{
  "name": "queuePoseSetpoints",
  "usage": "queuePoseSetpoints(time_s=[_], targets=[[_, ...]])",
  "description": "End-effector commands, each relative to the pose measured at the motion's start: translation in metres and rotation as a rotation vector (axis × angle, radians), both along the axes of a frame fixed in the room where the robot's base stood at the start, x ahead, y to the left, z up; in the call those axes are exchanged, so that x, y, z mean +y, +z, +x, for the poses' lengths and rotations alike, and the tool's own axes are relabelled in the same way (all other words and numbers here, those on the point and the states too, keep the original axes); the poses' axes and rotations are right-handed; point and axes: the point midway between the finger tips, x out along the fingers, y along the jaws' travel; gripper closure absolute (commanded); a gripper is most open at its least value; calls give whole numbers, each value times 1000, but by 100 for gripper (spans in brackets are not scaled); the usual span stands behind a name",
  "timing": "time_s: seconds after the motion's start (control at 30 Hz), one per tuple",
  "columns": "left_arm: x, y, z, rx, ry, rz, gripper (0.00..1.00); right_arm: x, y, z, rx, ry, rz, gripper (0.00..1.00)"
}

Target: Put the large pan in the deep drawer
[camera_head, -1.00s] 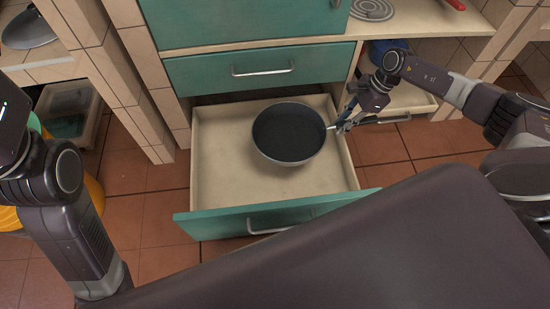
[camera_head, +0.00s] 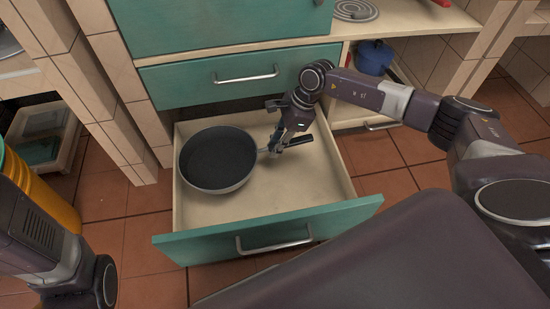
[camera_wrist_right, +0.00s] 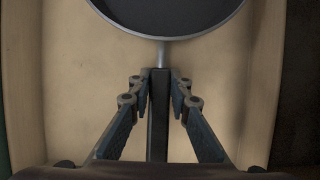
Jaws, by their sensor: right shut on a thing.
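The large dark pan (camera_head: 217,158) is at the left part of the open deep drawer (camera_head: 300,196), level, within its walls. I cannot tell for sure whether it touches the drawer bottom. My right gripper (camera_head: 272,146) is shut on the pan's handle (camera_head: 297,141), inside the drawer outline. In the right wrist view the fingers (camera_wrist_right: 160,82) close on both sides of the dark handle (camera_wrist_right: 158,120), and the pan's rim (camera_wrist_right: 165,36) shows at the top. Of my left arm, only links show at the lower left; its gripper is out of view.
The drawer's teal front (camera_head: 270,228) with its metal bar faces me. A shut teal drawer (camera_head: 240,76) is just above. A blue pot (camera_head: 374,57) stands on a shelf at the right. A yellow object (camera_head: 48,196) and a clear bin (camera_head: 45,145) are at the left.

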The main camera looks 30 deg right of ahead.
Motion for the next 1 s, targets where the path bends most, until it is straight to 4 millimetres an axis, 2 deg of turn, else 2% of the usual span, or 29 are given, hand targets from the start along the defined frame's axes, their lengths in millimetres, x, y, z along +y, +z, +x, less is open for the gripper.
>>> queuePoseSetpoints(time_s=[0.17, 0.4, 0.67, 0.7, 0.8, 1.0], targets=[[0, -9, -2, -4, 0, 0, 60, 2, -11, 2, -5, 0, 5, 100], [0, -35, -2, -4, 0, 0, 60, 2, -46, 2, -6, 2, 6, 100], [0, -33, -2, -4, 0, 1, 60, 1, -46, 2, -5, 1, 4, 100], [0, -34, -2, -4, 0, 1, 60, 0, -48, 0, -1, 2, 1, 78], [0, -34, -2, -4, 0, 1, 60, 0, -48, 0, -2, 1, 2, 67], [0, -34, -2, -4, 0, 1, 60, 0, -47, 1, -2, 1, 2, 65]])
